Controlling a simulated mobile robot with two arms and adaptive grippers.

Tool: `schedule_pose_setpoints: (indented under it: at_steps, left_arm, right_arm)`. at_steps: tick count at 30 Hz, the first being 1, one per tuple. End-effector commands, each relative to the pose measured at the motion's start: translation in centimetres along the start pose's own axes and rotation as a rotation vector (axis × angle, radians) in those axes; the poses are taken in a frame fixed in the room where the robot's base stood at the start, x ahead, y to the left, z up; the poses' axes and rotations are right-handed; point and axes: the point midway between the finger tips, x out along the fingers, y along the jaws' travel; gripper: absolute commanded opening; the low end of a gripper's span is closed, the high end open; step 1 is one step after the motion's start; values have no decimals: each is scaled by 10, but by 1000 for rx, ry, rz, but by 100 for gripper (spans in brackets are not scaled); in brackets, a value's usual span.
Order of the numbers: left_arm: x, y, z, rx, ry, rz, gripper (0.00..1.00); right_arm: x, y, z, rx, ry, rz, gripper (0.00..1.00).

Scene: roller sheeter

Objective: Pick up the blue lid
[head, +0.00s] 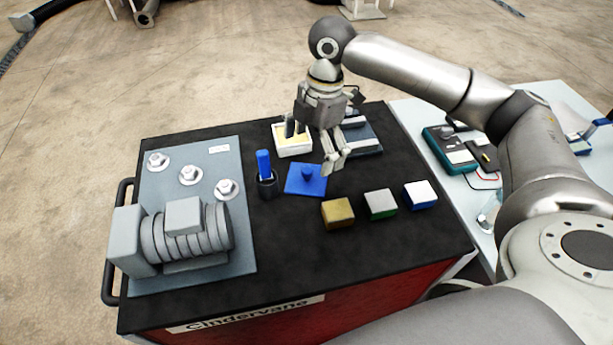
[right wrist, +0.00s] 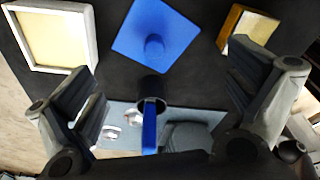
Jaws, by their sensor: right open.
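The blue lid (head: 306,180) is a flat square with a small round knob in its middle. It lies flat on the black top of the cart. In the right wrist view the blue lid (right wrist: 157,38) shows at the top centre, ahead of the fingers. My right gripper (head: 316,146) is open and empty. It hangs above the cart just behind the lid and does not touch it. In the right wrist view its two fingers (right wrist: 172,112) stand wide apart at left and right. My left gripper is not in view.
A black cup (head: 268,187) with a blue-handled tool stands left of the lid. A white open-topped box (head: 293,146) and a grey box (head: 361,138) are behind. Gold (head: 338,213), green (head: 380,204) and blue-white (head: 420,194) blocks lie to the right. A grey plate (head: 150,200) with machine parts is at left.

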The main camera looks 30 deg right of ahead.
Motion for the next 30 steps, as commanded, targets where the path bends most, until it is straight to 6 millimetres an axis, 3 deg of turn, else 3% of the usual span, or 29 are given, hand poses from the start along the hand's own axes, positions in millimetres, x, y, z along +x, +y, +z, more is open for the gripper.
schedule_pose_setpoints:
  at_steps: [8, 16, 25, 30]
  left_arm:
    - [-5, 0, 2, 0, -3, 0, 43]
    - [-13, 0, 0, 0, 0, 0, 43]
    - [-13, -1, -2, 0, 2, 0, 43]
    - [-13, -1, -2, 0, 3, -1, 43]
  right_arm:
    - [24, 1, 0, 1, 1, -2, 100]
    - [62, 4, 1, 0, -1, -2, 100]
    - [69, 5, 1, -1, 0, 0, 100]
    - [68, 5, 1, -1, 0, 0, 79]
